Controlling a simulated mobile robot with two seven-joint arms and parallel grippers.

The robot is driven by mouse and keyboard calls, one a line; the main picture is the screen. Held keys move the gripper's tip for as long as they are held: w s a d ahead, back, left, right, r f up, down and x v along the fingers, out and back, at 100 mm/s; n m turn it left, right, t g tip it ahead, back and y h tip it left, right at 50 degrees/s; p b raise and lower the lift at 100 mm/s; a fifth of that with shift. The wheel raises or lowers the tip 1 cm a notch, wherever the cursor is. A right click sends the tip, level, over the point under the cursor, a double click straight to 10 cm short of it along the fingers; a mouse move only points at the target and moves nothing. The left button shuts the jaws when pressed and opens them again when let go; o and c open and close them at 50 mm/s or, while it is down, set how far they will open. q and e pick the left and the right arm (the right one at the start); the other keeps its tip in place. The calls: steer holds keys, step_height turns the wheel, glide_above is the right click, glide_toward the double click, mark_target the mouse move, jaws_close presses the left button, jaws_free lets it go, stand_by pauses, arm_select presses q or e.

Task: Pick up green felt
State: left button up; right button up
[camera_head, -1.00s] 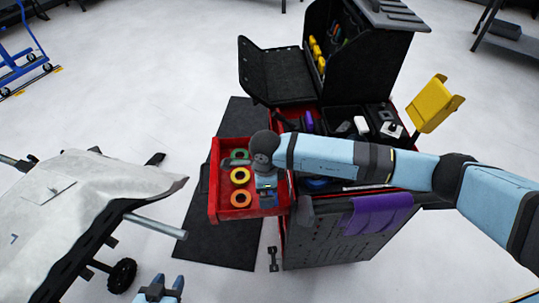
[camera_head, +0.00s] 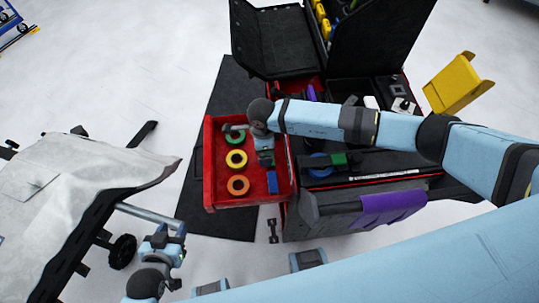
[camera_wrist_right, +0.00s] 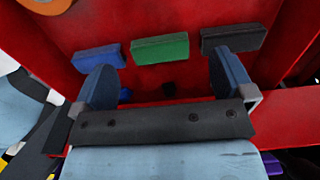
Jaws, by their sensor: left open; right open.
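The green felt (camera_wrist_right: 160,48) is a small flat block in the red drawer (camera_wrist_right: 180,18), seen in the right wrist view. It lies between a blue felt block (camera_wrist_right: 100,57) and a dark grey one (camera_wrist_right: 234,38). My right gripper (camera_wrist_right: 166,75) is open, its fingers spread to either side of the green felt and apart from it. In the head view my right gripper (camera_head: 267,158) hangs over the right part of the drawer; I cannot make out the green felt there. My left gripper (camera_head: 166,238) is open and empty beside the white-covered cart.
Green, yellow (camera_head: 236,159) and orange (camera_head: 238,185) tape rolls lie in the drawer's left part. The black tool cart (camera_head: 345,215) stands right of it, with a purple cloth (camera_head: 392,206). A white-covered cart (camera_head: 75,185) stands at left.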

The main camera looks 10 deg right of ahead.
steer(key=shift+f, duration=0.55)
steer(key=f, duration=0.3)
steer(key=shift+s+d+f+p, duration=0.2)
steer(key=shift+s+f+p, duration=0.1)
steer(key=shift+s+f, duration=0.1)
steer(key=shift+f, duration=0.35)
steer(key=shift+w+d+f, duration=0.1)
steer(key=shift+w, duration=0.15)
steer(key=shift+c, duration=0.4)
arm_select(q)
steer(key=shift+w+r, duration=0.15)
steer(key=shift+r, duration=0.3)
arm_select(e)
steer(key=c, duration=0.7)
steer(key=shift+c, duration=0.2)
steer(key=shift+r, duration=0.2)
